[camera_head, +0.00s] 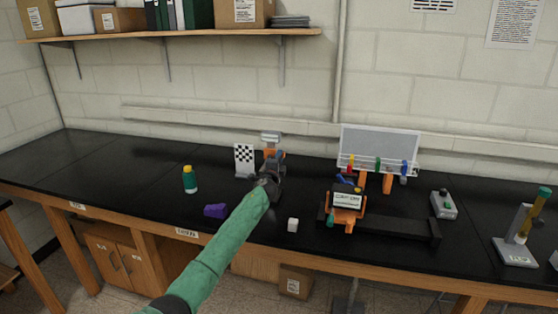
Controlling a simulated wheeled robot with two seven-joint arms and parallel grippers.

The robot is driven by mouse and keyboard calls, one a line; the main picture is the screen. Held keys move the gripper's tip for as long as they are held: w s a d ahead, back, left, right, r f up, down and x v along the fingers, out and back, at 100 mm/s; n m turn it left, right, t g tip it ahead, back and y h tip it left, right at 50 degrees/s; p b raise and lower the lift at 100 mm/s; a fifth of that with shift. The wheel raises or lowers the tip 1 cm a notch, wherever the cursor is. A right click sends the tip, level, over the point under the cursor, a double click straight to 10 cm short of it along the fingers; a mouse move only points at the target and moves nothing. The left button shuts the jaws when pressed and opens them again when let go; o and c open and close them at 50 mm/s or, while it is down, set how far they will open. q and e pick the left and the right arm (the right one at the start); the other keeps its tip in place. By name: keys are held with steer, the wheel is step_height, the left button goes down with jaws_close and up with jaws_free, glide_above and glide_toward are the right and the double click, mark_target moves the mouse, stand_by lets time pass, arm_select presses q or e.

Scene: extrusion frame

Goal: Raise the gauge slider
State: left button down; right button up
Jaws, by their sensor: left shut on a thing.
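My left gripper (270,175) is at the middle of the bench, at the end of my green arm. It is shut on an orange part (273,154) of a small upright stand, which seems to be the gauge slider. A pale grey head (270,138) tops the stand above the orange part. The gripper and wrist hide most of the stand's lower part and the exact contact. My right gripper is not in view.
An orange carriage on a dark rail (400,227), a tool rack (380,147) and a grey switch box (444,205) stand right.

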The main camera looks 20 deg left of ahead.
arm_select(q)
steer(key=c, duration=1.3)
jaws_free()
steer(key=shift+o, duration=0.2)
steer(key=shift+s, duration=0.1)
